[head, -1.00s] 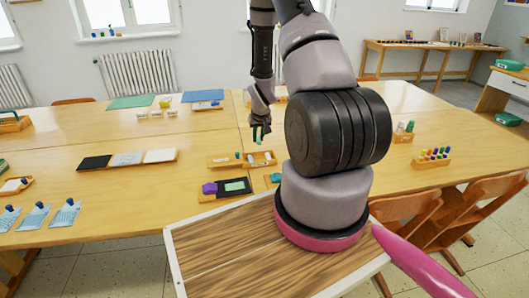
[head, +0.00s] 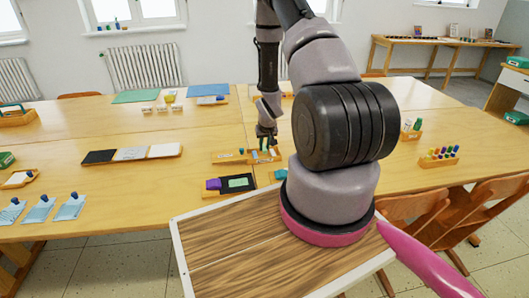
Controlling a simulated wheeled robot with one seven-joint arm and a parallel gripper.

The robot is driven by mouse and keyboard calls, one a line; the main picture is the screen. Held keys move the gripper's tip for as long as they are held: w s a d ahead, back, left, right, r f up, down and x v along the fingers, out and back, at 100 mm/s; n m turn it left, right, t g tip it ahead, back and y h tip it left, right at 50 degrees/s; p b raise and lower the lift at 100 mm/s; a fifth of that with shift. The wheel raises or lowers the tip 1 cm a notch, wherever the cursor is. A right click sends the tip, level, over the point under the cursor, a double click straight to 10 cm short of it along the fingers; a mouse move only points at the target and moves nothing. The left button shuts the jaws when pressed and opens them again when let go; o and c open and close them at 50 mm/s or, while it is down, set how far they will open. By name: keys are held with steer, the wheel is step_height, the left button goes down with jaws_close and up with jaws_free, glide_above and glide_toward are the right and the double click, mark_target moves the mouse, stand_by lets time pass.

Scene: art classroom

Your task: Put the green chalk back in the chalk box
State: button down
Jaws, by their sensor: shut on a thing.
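The chalk box (head: 230,159) is a low, light wooden tray on the table, left of the thick part of my arm in the head view. Small pale and teal pieces lie in or beside it, too small to tell apart. My gripper (head: 266,136) points down just above the right part of the box. It is shut on the green chalk (head: 264,143), a small upright green piece between its fingertips. I cannot tell whether the chalk's lower end touches the box.
A rack of coloured pens (head: 440,156) stands at the right. Chairs (head: 440,205) stand along the near right edge.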

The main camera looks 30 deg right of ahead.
mark_target(265, 149)
steer(key=shift+f, duration=1.4)
steer(key=shift+f, duration=0.25)
steer(key=c, duration=0.8)
jaws_free()
